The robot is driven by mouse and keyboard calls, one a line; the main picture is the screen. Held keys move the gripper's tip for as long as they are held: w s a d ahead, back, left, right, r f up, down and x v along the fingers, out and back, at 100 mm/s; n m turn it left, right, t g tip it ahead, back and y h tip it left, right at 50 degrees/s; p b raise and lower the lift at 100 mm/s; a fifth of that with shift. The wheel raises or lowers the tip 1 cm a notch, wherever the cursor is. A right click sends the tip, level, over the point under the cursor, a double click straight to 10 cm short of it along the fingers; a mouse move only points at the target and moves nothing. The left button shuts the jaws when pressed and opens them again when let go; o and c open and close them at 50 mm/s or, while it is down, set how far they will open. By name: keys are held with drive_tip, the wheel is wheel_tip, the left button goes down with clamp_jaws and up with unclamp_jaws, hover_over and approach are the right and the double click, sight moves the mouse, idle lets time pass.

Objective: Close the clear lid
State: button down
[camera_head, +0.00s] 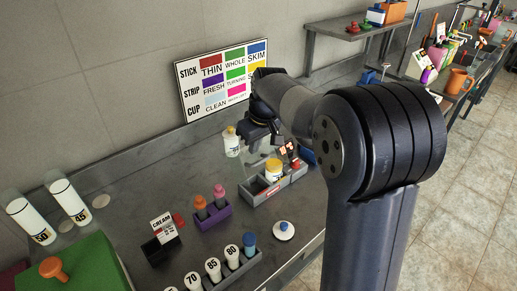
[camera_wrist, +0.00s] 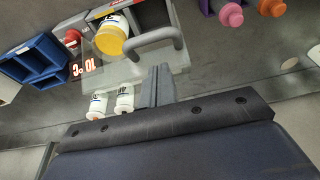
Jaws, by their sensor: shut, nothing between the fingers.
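The clear lid (camera_head: 256,153) stands raised over a grey compartment box (camera_head: 246,193) in the head view. In the wrist view the lid (camera_wrist: 135,68) is a see-through panel with a grey bar handle (camera_wrist: 158,37). A white jar with a yellow cap (camera_head: 273,170) is in the box; it also shows in the wrist view (camera_wrist: 111,36). My gripper (camera_head: 272,138) is shut and empty, close to the lid. In the wrist view its fingers (camera_wrist: 158,82) overlap the lid's edge; I cannot tell whether they touch it. My arm hides part of the box's right side.
A white bottle (camera_head: 231,142) stands behind the box, left of my gripper. A purple rack (camera_head: 211,217) with pink and orange-topped bottles is left of the box. A red display (camera_wrist: 84,67) and a blue bin (camera_wrist: 35,62) are beside the lid. A colour chart (camera_head: 222,80) leans on the wall.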

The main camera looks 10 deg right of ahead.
drive_tip(key=shift+s+d+f, duration=0.45)
drive_tip(key=shift+s, duration=0.2)
drive_tip(key=shift+f, duration=0.1)
drive_tip(key=shift+s+d+f+t+b, duration=0.2)
drive_tip(key=shift+s+d+t+b, duration=0.15)
drive_tip(key=shift+b, duration=0.65)
drive_tip(key=shift+a+y, duration=0.1)
drive_tip(key=shift+y, duration=0.2)
drive_tip(key=s+d+f+t+y+b, duration=0.2)
drive_tip(key=s+d+f+t+b, duration=0.1)
drive_tip(key=b, duration=1)
drive_tip(key=shift+s+f, duration=0.8)
drive_tip(key=shift+s, duration=0.1)
drive_tip(key=shift+s+d+f, duration=0.1)
drive_tip(key=shift+f, duration=0.1)
